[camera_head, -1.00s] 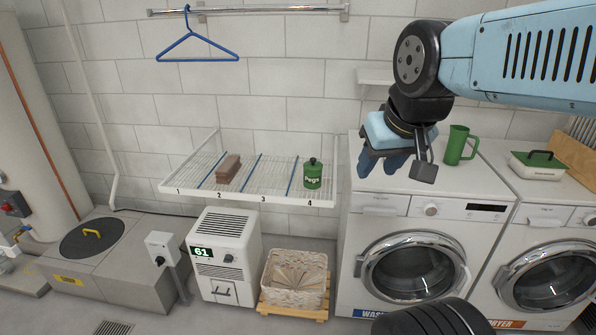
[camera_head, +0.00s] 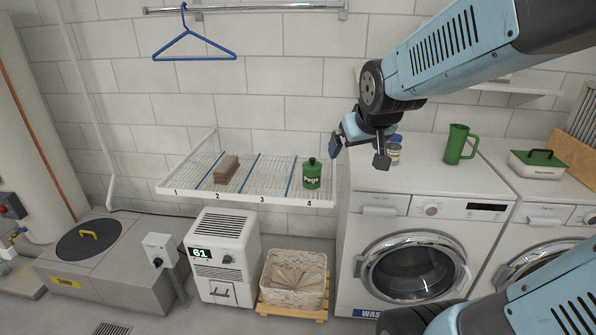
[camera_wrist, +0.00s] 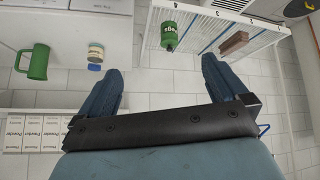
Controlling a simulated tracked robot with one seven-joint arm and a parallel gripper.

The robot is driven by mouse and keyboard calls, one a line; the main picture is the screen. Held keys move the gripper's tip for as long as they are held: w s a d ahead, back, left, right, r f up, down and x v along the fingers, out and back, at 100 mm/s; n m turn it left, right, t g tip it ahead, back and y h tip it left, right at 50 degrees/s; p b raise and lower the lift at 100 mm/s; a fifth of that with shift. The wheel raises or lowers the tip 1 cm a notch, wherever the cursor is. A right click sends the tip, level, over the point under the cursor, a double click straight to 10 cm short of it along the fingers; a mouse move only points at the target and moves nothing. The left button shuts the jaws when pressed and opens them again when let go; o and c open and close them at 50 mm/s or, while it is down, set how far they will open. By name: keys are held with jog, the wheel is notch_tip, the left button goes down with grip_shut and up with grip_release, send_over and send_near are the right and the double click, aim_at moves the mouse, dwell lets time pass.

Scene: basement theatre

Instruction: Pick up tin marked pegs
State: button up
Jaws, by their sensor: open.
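The green tin marked Pegs (camera_head: 312,176) stands upright in section 4, at the right end of the white wire rack (camera_head: 262,197). It has a dark knobbed lid. In the wrist view the tin (camera_wrist: 168,36) appears upside down, beyond and between my fingertips. My gripper (camera_head: 358,150) is open and empty. It hangs above the left part of the washer top, to the right of the tin and a little higher, apart from it. Both blue fingers also show spread in the wrist view (camera_wrist: 161,70).
A brown brick (camera_head: 226,169) lies in the rack's section 2. A small jar (camera_head: 394,155) and a green mug (camera_head: 459,145) stand on the washer top (camera_head: 425,178). A wicker basket (camera_head: 296,280) and a white dehumidifier (camera_head: 222,258) stand below the rack.

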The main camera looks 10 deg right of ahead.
jog(key=w+f+n+t+y, duration=0.1)
jog(key=w+f+t, duration=0.1)
jog(key=w+f, duration=0.6)
jog(key=w+f+n+t, duration=0.1)
jog(key=w+f+t, duration=0.1)
jog(key=w+f, duration=0.65)
jog(key=t+y, duration=0.2)
jog(key=t, duration=0.1)
send_near(315, 179)
notch_tip(315, 179, up, 4)
jog(key=a, duration=0.1)
notch_tip(315, 179, down, 7)
jog(key=s+m+t, duration=0.2)
jog(key=t, duration=0.1)
jog(key=shift+h, duration=0.6)
jog(key=w, duration=1.3)
jog(key=shift+w+a+r, duration=0.15)
jog(key=shift+w+a, duration=0.1)
jog(key=shift+a, duration=0.15)
jog(key=shift+c, duration=0.5)
jog(key=c, duration=0.9)
